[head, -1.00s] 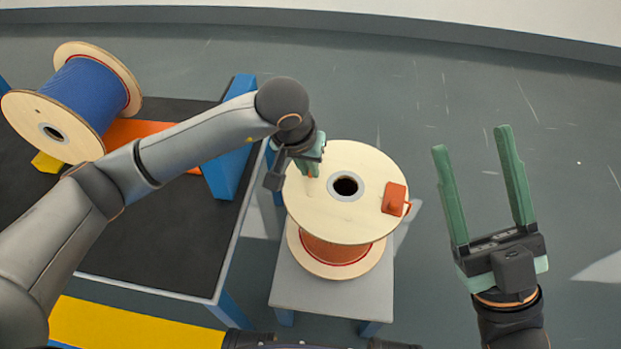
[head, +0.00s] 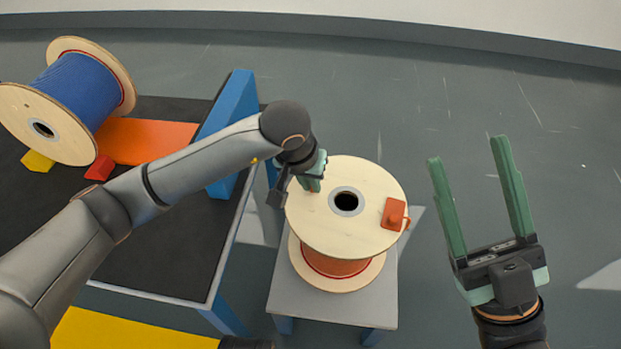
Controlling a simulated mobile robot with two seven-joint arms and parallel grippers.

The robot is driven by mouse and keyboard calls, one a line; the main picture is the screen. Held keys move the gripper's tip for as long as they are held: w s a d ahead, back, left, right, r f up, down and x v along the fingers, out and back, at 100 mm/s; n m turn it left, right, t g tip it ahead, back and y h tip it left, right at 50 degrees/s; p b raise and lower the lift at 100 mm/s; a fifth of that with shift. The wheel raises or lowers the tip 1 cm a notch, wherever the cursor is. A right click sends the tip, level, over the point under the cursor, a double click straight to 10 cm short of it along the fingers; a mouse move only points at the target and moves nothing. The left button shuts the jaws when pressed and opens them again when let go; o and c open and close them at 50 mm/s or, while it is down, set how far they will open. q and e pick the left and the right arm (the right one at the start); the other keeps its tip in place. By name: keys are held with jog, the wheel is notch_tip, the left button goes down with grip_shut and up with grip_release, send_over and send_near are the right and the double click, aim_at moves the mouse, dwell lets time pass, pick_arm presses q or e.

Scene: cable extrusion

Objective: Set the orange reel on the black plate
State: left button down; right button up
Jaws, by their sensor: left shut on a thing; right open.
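The orange reel (head: 338,267) has pale wooden flanges and stands upright on a grey stool (head: 382,308), right of centre. A dark hole shows in its top flange (head: 368,230), with an orange handle (head: 394,213) on the right side. My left gripper (head: 313,187) is shut at the top flange's left edge, on the reel; the exact grip is partly hidden. The black plate (head: 165,250) is the dark top of the table at left, partly behind my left arm. My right gripper (head: 468,195) is open and empty, right of the reel.
A blue reel (head: 82,92) lies on its side at the table's far left, beside yellow (head: 38,162) and red (head: 99,168) blocks. An orange board (head: 150,138) and an upright blue piece (head: 236,110) stand behind my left arm. Floor at right is clear.

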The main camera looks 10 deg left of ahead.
pick_arm(q)
jog(key=shift+d+r+b, duration=0.1)
jog(key=shift+d+b, duration=0.3)
dwell(1.5)
jog(key=shift+f, duration=0.3)
jog(key=c, duration=1.2)
grip_release()
jog(key=shift+f, duration=0.1)
jog(key=shift+s+r, duration=0.15)
jog(key=shift+r, duration=0.5)
jog(key=shift+p+v, duration=1.75)
jog(key=shift+v, duration=0.65)
jog(key=p+v, duration=0.2)
jog(key=v, duration=0.3)
jog(key=shift+a+p, duration=0.1)
jog(key=shift+p, duration=0.3)
